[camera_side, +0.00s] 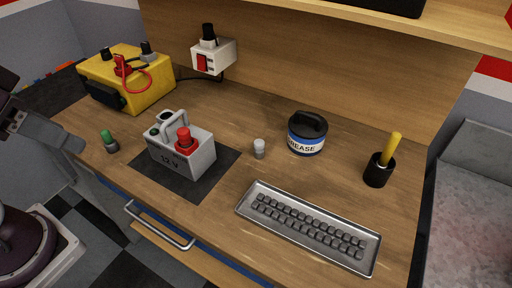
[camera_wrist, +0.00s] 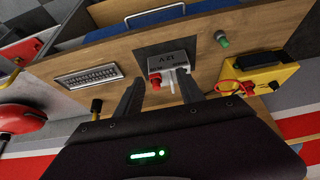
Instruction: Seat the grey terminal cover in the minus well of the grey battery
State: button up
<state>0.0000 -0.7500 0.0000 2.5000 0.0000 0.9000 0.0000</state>
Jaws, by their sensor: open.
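The grey battery (camera_side: 200,160), marked 12 V, stands on a dark mat with a handle on top. A red cover (camera_side: 186,141) sits on one terminal, and a round well (camera_side: 163,116) with a dark opening shows at the far end of its top. A small pale grey cap (camera_side: 259,148), which looks like the terminal cover, stands on the desk right of the battery. In the wrist view the battery (camera_wrist: 172,65) shows beyond my gripper (camera_wrist: 158,77), whose fingers are apart and empty. I cannot make out the cap there.
A yellow charger (camera_side: 145,90), a green-topped cap (camera_side: 108,139), a grease tub (camera_side: 306,135), a pot with a yellow handle (camera_side: 378,170) and a metal tray of dark keys (camera_side: 250,212) surround it. A white switch box (camera_side: 222,52) is on the back wall. Wood around the cap is clear.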

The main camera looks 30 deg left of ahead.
jog(key=shift+o, duration=0.5)
jog(key=m+g, duration=0.5)
jog(key=m, duration=0.9)
send_over(260, 142)
jog(key=s+a, duration=0.1)
jog(key=a, duration=0.1)
notch_tip(260, 142, down, 13)
jog(key=shift+m+g, duration=0.3)
jog(key=shift+m, duration=0.2)
jog(key=f, duration=0.3)
jog(key=d+f, duration=0.1)
jog(key=f, duration=0.2)
jog(key=w+d+f, duration=0.1)
jog(key=f, duration=0.3)
jog(key=shift+f, duration=0.1)
grip_shut()
